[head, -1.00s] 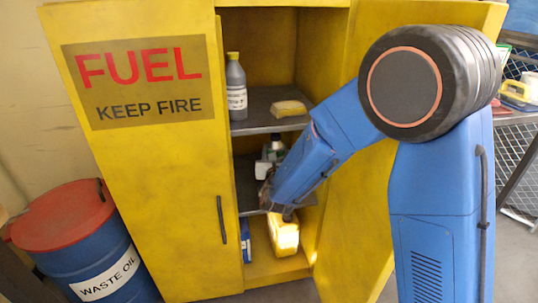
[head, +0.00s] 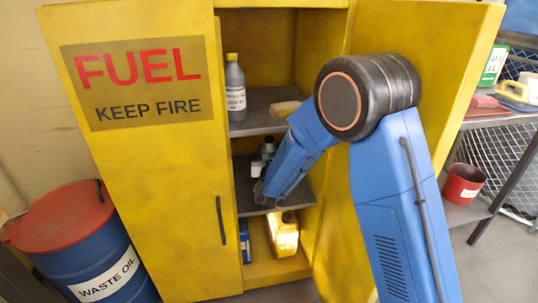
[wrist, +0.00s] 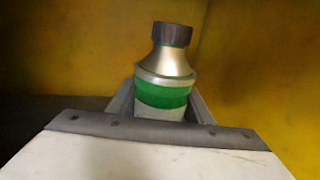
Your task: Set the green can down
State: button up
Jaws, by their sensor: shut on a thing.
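The green can (wrist: 163,92) shows in the wrist view, with a dark cap, a silver shoulder and a green band. It stands about upright between the fingers of my gripper (wrist: 160,108), which is shut on it. The can's lower part is hidden behind the gripper's pale body. In the head view my gripper (head: 263,190) is inside the yellow cabinet, by the middle shelf (head: 247,205). A small dark-topped container (head: 268,149) shows just behind my arm there. I cannot tell whether the can's base touches the shelf.
A grey bottle (head: 235,88) and a pale block (head: 285,109) are on the upper shelf. A yellow jug (head: 285,235) and a blue box (head: 244,240) are on the cabinet floor. The open cabinet door (head: 425,75) stands close to my arm on the right.

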jog(key=shift+w+f, duration=0.2)
jog(key=shift+f, duration=0.8)
jog(key=o, duration=1.1)
jog(key=shift+a, duration=0.1)
jog(key=shift+s+d, duration=0.2)
jog(key=shift+s, duration=1.8)
jog(key=shift+s+d, duration=0.15)
jog(key=shift+s, duration=1.85)
jog(key=shift+s+d, duration=0.2)
jog(key=shift+s, duration=1.8)
